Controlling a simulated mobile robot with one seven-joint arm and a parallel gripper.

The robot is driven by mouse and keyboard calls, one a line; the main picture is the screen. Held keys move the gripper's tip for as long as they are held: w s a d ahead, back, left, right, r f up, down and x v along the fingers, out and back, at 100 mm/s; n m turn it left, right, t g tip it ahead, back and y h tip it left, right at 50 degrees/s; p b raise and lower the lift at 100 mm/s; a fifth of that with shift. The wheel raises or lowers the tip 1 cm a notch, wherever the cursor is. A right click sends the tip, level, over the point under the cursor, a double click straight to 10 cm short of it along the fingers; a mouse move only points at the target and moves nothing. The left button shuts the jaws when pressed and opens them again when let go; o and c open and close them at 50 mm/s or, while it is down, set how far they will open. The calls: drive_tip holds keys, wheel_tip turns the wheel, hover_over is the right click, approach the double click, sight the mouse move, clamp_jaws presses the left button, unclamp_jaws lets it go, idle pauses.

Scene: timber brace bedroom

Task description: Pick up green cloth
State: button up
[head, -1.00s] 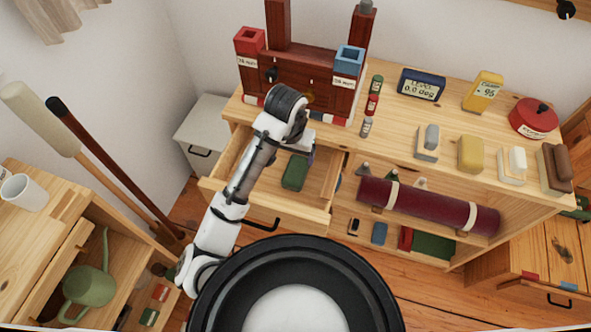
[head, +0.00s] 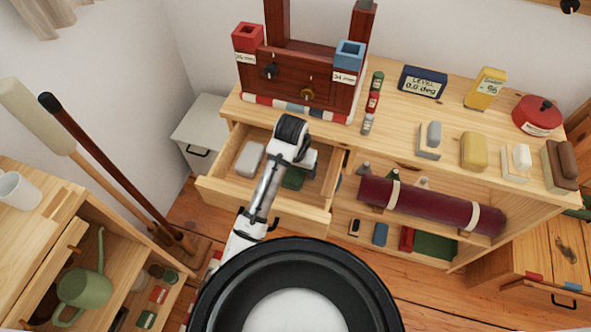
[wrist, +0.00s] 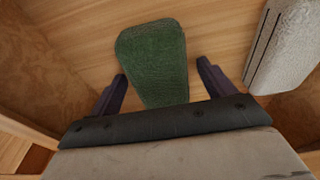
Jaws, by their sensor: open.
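The green cloth (wrist: 153,60) is a dark green folded pad lying on the floor of the open drawer (head: 262,204). In the head view the cloth (head: 293,178) is partly hidden by my arm. In the wrist view my gripper (wrist: 162,75) is open and empty, with one finger on each side of the cloth's near end. Gaps show between both fingers and the cloth. Most of the cloth extends past the fingertips. The height of the fingertips above the drawer floor is hard to tell.
A whitish block (head: 250,158) lies in the drawer to the left of the cloth; it also shows in the wrist view (wrist: 288,45). Drawer walls stand close around my gripper. The workbench top (head: 395,130) above holds a dark red clamp frame (head: 300,80) and several small items.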

drive_tip(key=shift+c, duration=0.4)
drive_tip(key=c, duration=1)
drive_tip(key=shift+r, duration=0.15)
wheel_tip(320, 180, up, 20)
drive_tip(key=p, duration=0.4)
drive_tip(key=o, duration=0.4)
drive_tip(key=shift+c, duration=1.4)
